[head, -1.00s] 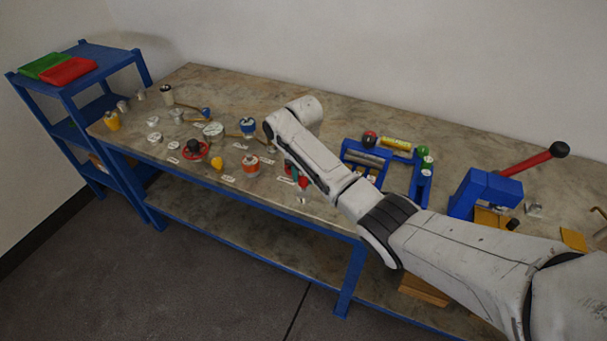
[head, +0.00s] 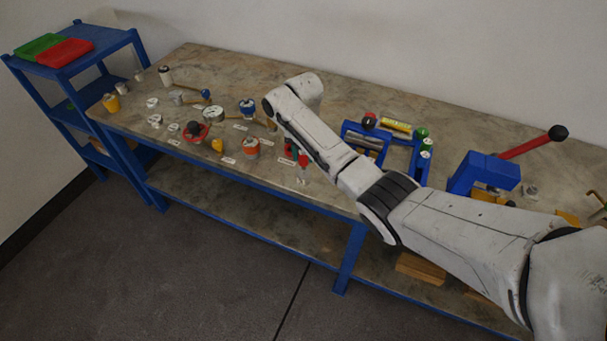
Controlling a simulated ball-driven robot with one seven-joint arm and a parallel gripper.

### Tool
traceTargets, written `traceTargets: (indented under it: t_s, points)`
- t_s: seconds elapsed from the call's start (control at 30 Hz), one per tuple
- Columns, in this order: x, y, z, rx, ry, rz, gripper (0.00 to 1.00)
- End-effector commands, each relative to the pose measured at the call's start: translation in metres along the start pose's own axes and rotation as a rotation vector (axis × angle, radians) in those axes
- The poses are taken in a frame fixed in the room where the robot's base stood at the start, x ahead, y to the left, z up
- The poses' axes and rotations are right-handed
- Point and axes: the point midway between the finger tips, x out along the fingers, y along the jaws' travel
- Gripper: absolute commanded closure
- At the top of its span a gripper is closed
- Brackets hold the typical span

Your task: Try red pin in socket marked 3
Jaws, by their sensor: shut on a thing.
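My arm reaches in from the right over the workbench. Its white wrist (head: 305,88) is above the middle of the bench, and my gripper is hidden behind the arm, as is anything in it. A small red piece (head: 303,160) shows just below the forearm beside a teal part (head: 290,150). I cannot tell whether this is the red pin. White label tags (head: 229,160) lie by the fittings on the bench, but their numbers are too small to read, so I cannot tell which socket is marked 3.
Right are a blue rack (head: 362,130) and a blue press (head: 482,172) with a red lever (head: 525,147). A blue shelf holds red (head: 66,52) and green trays.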

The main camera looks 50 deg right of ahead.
Motion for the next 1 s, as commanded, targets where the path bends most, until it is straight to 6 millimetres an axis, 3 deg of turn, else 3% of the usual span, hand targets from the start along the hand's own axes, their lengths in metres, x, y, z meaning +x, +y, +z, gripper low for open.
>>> traceTargets:
  t_s: [1.0]
  points:
    - [0.0053, 0.0003, 0.0002, 0.000, -0.001, 0.000, 0.99]
